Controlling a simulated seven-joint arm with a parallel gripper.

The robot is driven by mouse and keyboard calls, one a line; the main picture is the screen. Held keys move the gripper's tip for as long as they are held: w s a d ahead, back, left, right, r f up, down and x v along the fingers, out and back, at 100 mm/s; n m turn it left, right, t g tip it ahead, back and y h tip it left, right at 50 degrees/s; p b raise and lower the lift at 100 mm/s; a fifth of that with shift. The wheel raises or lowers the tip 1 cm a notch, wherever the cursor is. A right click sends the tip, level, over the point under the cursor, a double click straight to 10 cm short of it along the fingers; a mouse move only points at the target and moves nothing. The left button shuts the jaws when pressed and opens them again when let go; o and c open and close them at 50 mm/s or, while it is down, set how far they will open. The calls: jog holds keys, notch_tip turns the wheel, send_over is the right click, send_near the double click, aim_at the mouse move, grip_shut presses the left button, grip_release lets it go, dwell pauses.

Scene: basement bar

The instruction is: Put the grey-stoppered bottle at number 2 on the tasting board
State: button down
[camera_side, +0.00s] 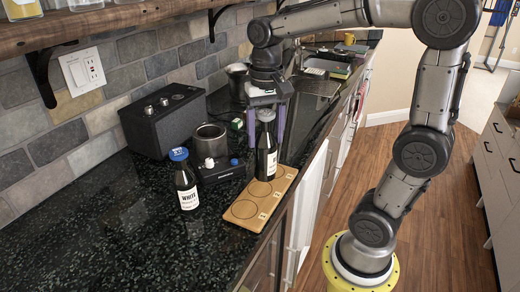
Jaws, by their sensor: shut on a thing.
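The grey-stoppered bottle (266,158) is dark with a white label and is upright. My gripper (266,130) is above it, with its purple fingers on either side of the stopper and neck, shut on the bottle. The wooden tasting board (233,218) lies near the counter's front edge, with a row of ringed circles and small number labels too small to read. The bottle's base is over the far part of the board, around the middle and far circles. I cannot tell whether it touches the board.
A blue-capped bottle (185,180) with a white label stands left of the board. Behind it are a small black device (222,172), a metal cup (209,142) and a black speaker (163,120). The near left counter (110,235) is clear.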

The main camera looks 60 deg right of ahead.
aim_at(260, 150)
jog(key=shift+w+d+f, duration=0.1)
jog(key=shift+w+f, duration=0.35)
jog(key=shift+f, duration=0.05)
jog(key=shift+w+f, duration=0.2)
jog(key=shift+f, duration=0.8)
jog(key=shift+w+f, duration=0.2)
jog(key=shift+f, duration=0.9)
jog(key=shift+c, duration=0.3)
grip_release()
